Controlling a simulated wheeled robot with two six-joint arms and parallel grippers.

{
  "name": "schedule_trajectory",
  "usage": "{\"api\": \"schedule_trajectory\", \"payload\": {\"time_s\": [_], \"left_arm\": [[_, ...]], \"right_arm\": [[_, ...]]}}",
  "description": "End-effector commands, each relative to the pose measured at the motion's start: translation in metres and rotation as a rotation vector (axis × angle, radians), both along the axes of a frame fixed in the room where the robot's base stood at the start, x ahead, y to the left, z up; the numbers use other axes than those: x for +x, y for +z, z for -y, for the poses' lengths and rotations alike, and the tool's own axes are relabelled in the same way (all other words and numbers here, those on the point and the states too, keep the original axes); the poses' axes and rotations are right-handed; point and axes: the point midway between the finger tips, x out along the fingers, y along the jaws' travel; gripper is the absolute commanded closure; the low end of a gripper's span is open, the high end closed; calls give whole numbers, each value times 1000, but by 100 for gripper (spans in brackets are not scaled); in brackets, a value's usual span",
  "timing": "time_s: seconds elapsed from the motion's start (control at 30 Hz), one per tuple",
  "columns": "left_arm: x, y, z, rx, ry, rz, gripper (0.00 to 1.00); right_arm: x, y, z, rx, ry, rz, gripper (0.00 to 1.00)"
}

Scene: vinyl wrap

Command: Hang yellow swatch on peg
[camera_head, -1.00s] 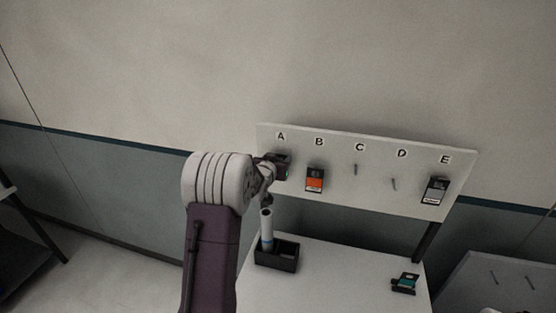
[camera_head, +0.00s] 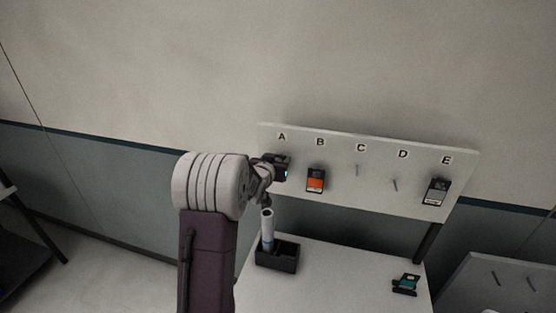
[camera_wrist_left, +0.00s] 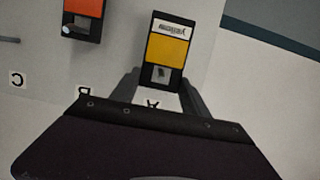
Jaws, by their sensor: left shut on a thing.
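In the left wrist view, the yellow swatch (camera_wrist_left: 168,48) is a black card with a yellow panel and a white label. It sits between the fingers of my left gripper (camera_wrist_left: 158,82), which is shut on it, close to the board by letter A. In the head view my left gripper (camera_head: 284,168) is at the board's left end under A, and the yellow face is hidden there. The pegboard (camera_head: 375,165) is white with letters A to E. Bare pegs show under C (camera_head: 358,170) and D (camera_head: 395,185). Whether the swatch is on peg A cannot be seen.
An orange swatch (camera_head: 315,180) hangs under B, right beside my gripper, and a grey swatch (camera_head: 436,191) under E. A black box (camera_head: 277,258) with a white roll (camera_head: 267,228) stands on the white table (camera_head: 335,285). A teal swatch (camera_head: 406,283) lies in a holder at right.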

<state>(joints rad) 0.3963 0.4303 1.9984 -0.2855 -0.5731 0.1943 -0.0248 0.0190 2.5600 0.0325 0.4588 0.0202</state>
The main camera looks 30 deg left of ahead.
Motion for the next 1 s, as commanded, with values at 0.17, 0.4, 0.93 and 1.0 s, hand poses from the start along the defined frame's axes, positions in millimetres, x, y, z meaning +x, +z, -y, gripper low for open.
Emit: {"api": "schedule_trajectory", "payload": {"time_s": [0.17, 0.4, 0.93, 1.0], "left_arm": [[-11, 0, 2, 1, 1, 1, 85], [-25, 0, 6, 0, 1, 0, 85], [-40, 1, 9, 0, 0, 0, 85], [-40, 1, 9, 0, 0, 0, 85]], "right_arm": [[0, -5, 0, 0, 0, 0, 65], [0, -10, 0, 0, 0, 0, 65], [0, -13, 0, 0, 0, 0, 65], [0, -13, 0, 0, 0, 0, 65]]}}
